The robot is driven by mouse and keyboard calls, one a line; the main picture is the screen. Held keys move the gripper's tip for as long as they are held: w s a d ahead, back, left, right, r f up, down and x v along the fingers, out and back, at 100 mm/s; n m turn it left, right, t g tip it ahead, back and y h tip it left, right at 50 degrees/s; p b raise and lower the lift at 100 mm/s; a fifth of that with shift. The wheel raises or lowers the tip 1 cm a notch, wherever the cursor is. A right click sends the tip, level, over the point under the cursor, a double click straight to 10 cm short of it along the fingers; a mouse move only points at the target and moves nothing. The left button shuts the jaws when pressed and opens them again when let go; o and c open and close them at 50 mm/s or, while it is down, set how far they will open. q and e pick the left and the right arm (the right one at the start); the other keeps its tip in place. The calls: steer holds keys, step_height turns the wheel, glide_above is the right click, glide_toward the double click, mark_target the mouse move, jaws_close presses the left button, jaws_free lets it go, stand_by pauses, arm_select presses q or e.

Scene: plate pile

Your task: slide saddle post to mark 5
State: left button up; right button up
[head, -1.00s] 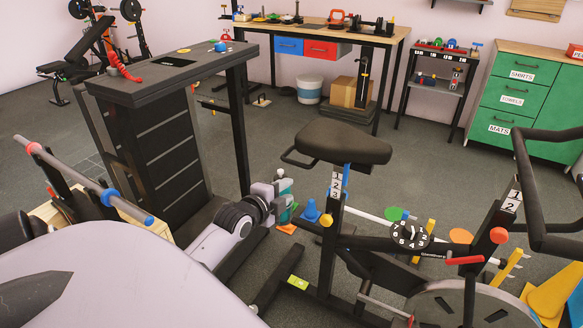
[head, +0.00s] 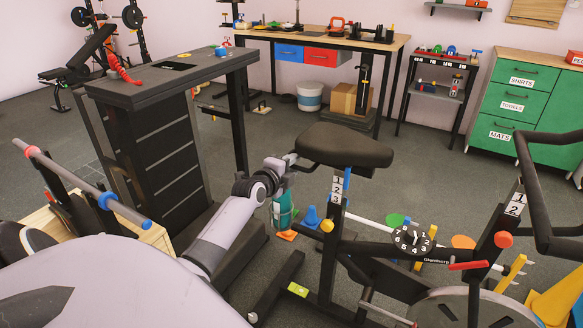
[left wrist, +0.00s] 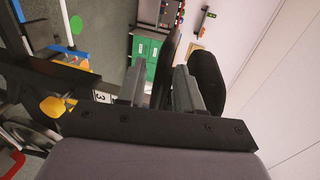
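The black saddle (head: 345,146) sits on the exercise bike's saddle post (head: 346,178). Contact cannot be told. My right gripper is not in view.
The bike's handlebars (head: 540,190) and a numbered dial (head: 412,239) are at the right. Open floor lies behind the saddle.

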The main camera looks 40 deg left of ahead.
arm_select(q)
steer(key=shift+w, duration=0.15)
jaws_close()
step_height(320, 180, up, 7)
steer(key=p, duration=0.5)
steer(key=shift+a+p, duration=0.1)
steer(key=shift+p, duration=0.3)
steer(key=shift+r+p, duration=0.3)
steer(key=shift+p, duration=0.05)
steer(key=shift+w, duration=0.1)
steer(key=shift+r, duration=0.1)
jaws_free()
